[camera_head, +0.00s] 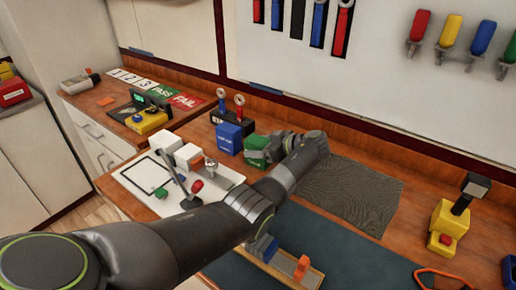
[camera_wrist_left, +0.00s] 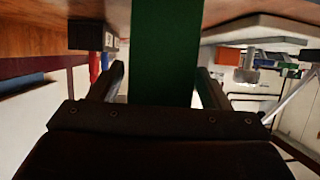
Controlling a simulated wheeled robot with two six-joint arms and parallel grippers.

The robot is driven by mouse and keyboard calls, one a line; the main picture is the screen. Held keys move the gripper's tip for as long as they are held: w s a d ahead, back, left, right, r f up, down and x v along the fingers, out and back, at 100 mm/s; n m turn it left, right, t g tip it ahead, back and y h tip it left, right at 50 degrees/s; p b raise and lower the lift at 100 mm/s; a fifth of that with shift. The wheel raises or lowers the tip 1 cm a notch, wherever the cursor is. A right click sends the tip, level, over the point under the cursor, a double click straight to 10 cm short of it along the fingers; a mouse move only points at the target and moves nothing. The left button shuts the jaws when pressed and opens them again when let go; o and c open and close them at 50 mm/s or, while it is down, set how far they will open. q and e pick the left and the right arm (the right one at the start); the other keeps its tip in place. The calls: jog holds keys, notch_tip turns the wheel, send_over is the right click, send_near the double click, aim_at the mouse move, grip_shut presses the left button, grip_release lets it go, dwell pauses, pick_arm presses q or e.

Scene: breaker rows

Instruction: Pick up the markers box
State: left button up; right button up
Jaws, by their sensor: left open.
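A green box (camera_head: 256,149) with a small label stands on the wooden bench beside a blue box (camera_head: 229,138). Both labels are too small to read, so I cannot tell by text which is the markers box. My left gripper (camera_head: 272,146) is at the right side of the green box. In the left wrist view the green box (camera_wrist_left: 165,50) fills the gap between the two open fingers of my left gripper (camera_wrist_left: 162,88), with a narrow gap seemingly left on the left side. My right gripper is not in view.
A black rack with red and blue handled tools (camera_head: 222,108) stands behind the blue box. A dark mat (camera_head: 350,190) lies clear on the right. A yellow device (camera_head: 445,222) stands farther right.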

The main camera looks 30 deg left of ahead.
pick_arm(q)
jog(key=shift+a+f, duration=0.25)
jog(key=shift+a, duration=0.1)
jog(key=shift+d, duration=0.1)
jog(key=shift+c, duration=0.3)
jog(key=c, duration=1.2)
jog(key=shift+r, duration=0.1)
jog(key=shift+c, duration=0.2)
